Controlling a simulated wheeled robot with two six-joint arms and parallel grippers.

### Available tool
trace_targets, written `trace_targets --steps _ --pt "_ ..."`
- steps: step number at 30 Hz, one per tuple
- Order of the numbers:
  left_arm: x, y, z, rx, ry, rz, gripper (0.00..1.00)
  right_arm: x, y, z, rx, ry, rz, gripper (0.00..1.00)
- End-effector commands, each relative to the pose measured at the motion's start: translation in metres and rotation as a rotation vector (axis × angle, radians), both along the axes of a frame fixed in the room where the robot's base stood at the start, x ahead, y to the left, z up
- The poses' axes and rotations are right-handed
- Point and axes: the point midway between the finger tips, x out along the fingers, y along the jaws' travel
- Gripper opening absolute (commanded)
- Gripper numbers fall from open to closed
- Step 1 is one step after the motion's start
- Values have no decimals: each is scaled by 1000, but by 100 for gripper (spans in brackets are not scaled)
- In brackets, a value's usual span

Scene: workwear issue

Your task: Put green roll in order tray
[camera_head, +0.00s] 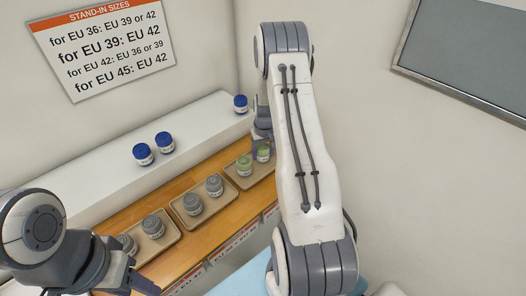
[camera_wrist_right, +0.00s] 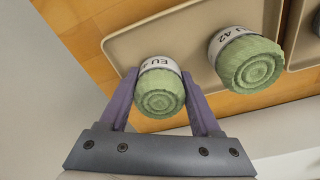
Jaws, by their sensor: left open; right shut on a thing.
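My right gripper (camera_wrist_right: 159,80) is shut on a green roll (camera_wrist_right: 160,97) with a white EU label, its last digit unreadable. This roll is at the edge of a tan tray (camera_wrist_right: 128,48); whether it touches the tray is unclear. Another green roll (camera_wrist_right: 248,62), labelled EU 42, sits in the same tray. In the head view the held roll (camera_head: 264,154) is behind the other, at the tray's far end, and my right arm partly covers that area. My left gripper (camera_head: 130,280) is open and partly seen at lower left. I cannot tell which tray is the order tray.
More tan trays hold grey rolls (camera_head: 214,184) along the wooden shelf (camera_head: 176,240). Blue-topped rolls (camera_head: 143,154) stand on the white ledge (camera_head: 85,170) behind. A stand-in sizes sign (camera_head: 105,45) hangs on the wall. A light blue surface (camera_head: 240,282) shows below.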

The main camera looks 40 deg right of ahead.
Motion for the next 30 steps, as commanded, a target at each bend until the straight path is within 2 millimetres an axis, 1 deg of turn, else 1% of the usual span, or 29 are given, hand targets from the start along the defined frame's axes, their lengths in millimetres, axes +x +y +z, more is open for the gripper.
trace_targets --steps 7,8,9,10,19,21,23,26,30 --pt "0 0 -4 0 0 0 50 0 0 -4 0 0 0 9" --pt "0 0 -4 0 0 0 50 0 0 -4 0 0 0 68" --pt "0 0 -3 0 0 0 50 0 0 -3 0 0 0 83" --pt "0 0 -3 0 0 0 50 0 0 -3 0 0 0 94" --pt "0 0 -2 0 0 0 50 0 0 -2 0 0 0 94" --pt "0 0 1 0 0 0 50 0 0 2 0 0 0 94" --pt "0 0 -2 0 0 0 50 0 0 5 -1 -2 0 94" --pt "0 0 -6 0 0 0 50 -1 0 20 -3 -4 0 94" --pt "0 0 -12 0 0 -1 50 -4 1 50 -3 -6 0 94"
